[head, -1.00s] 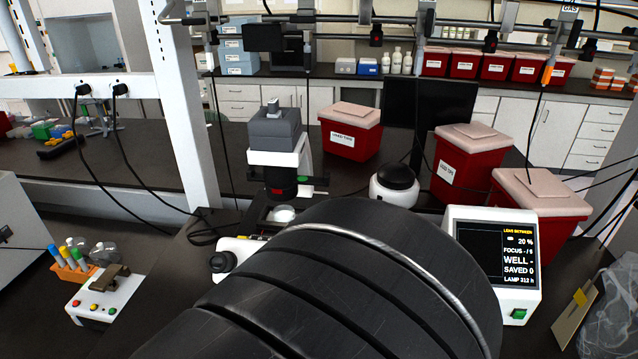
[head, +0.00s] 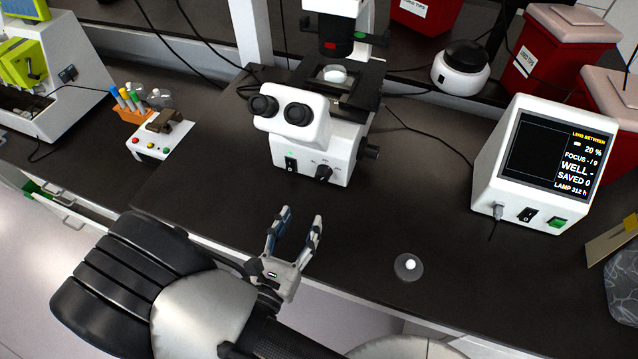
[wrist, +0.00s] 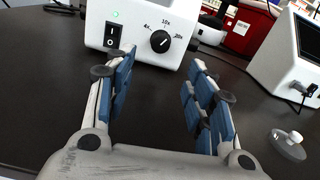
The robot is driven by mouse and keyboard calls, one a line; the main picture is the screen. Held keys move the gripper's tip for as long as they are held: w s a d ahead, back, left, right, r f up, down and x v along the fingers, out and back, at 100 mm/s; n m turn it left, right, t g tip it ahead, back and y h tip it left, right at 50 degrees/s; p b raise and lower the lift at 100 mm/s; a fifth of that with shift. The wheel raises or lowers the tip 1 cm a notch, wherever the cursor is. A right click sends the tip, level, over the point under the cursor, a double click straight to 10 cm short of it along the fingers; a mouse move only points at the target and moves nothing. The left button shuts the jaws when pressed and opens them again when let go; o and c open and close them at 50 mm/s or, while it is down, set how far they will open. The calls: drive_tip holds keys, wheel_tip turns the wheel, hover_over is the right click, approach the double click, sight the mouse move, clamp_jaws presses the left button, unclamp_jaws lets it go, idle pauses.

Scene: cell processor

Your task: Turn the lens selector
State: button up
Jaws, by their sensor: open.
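The lens selector is a black knob (head: 323,172) low on the front of the white microscope (head: 320,140). In the wrist view the knob (wrist: 160,41) has a white pointer line and the labels 4x, 10x and 20x around it. The pointer leans up and right, seemingly between 10x and 20x. My gripper (head: 301,213) is open and empty, its fingers pointing at the microscope's front, short of the knob. In the wrist view my gripper (wrist: 163,62) has the knob roughly between and beyond its blue-padded fingertips.
A power switch (wrist: 113,34) sits left of the knob. The white monitor box (head: 545,160) at right reads "LENS BETWEEN". A small clear disc with a white knob (head: 408,267) lies on the bench at right. The bench before the microscope is clear.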

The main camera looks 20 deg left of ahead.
sight(321, 179)
drive_tip(key=w, duration=0.4)
drive_tip(key=w+b, duration=0.1)
drive_tip(key=w, duration=0.2)
drive_tip(key=w+d, duration=0.1)
drive_tip(key=w, duration=0.3)
drive_tip(key=shift+w+b, duration=0.3)
drive_tip(key=shift+w, duration=0.05)
drive_tip(key=c, duration=1.1)
